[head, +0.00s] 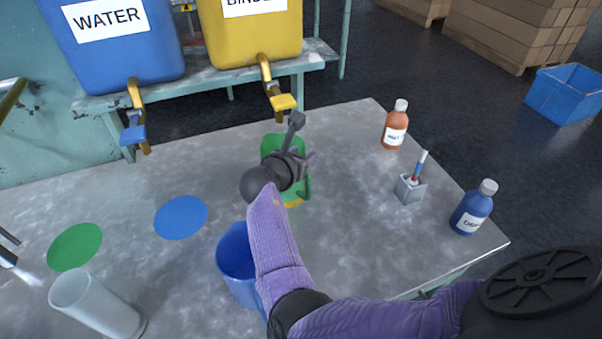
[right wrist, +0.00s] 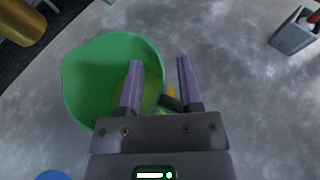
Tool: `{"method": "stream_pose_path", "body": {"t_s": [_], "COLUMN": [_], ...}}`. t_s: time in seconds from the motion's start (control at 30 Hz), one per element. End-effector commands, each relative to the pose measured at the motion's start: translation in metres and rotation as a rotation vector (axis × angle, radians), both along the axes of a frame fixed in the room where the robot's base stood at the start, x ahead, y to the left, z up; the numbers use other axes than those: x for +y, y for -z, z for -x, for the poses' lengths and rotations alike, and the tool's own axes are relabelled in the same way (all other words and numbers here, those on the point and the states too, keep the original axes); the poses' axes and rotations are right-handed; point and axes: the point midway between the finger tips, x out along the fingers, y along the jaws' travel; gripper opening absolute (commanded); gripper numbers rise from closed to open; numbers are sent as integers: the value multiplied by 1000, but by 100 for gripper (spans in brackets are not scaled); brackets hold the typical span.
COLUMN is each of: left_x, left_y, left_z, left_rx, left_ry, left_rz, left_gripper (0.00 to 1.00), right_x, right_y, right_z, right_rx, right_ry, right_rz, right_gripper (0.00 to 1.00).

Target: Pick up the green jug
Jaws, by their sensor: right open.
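The green jug (head: 275,143) stands on the table, partly hidden by my right gripper (head: 302,157) in the head view. In the right wrist view I look down into its open mouth (right wrist: 90,85). My right gripper (right wrist: 158,78) is open above the jug's right side. One purple finger overlaps the jug's mouth and the other shows over bare table to its right. A dark green part, seemingly the handle, shows between the fingers. I cannot tell whether either finger touches the jug.
A blue jug (head: 233,262) stands in front, beside my right forearm. A clear cylinder (head: 95,303), green disc (head: 75,247) and blue disc (head: 181,217) are left. An orange bottle (head: 395,125), pen holder (head: 410,189) and blue bottle (head: 473,208) are right. Taps (head: 276,92) overhang behind.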

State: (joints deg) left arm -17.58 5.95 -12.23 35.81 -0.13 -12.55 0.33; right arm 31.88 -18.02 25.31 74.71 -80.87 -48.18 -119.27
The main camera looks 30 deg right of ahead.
Motion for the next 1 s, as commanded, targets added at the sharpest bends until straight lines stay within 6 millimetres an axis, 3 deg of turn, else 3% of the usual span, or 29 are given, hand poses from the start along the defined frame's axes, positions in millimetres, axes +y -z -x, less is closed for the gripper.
{"method": "stream_pose_path", "body": {"t_s": [0.23,0.47,1.0], "left_x": [5,7,6], "left_y": [1,1,1], "left_z": [2,4,4], "left_rx": [4,9,9], "left_ry": [2,2,0], "left_rz": [-8,-11,-9], "left_gripper": [59,59,59], "right_x": [1,1,1], "right_y": [0,0,2], "right_z": [0,0,0], "right_rx": [1,1,4], "right_ry": [1,1,1], "right_rz": [-2,-2,-4], "right_gripper": [46,0,0]}}
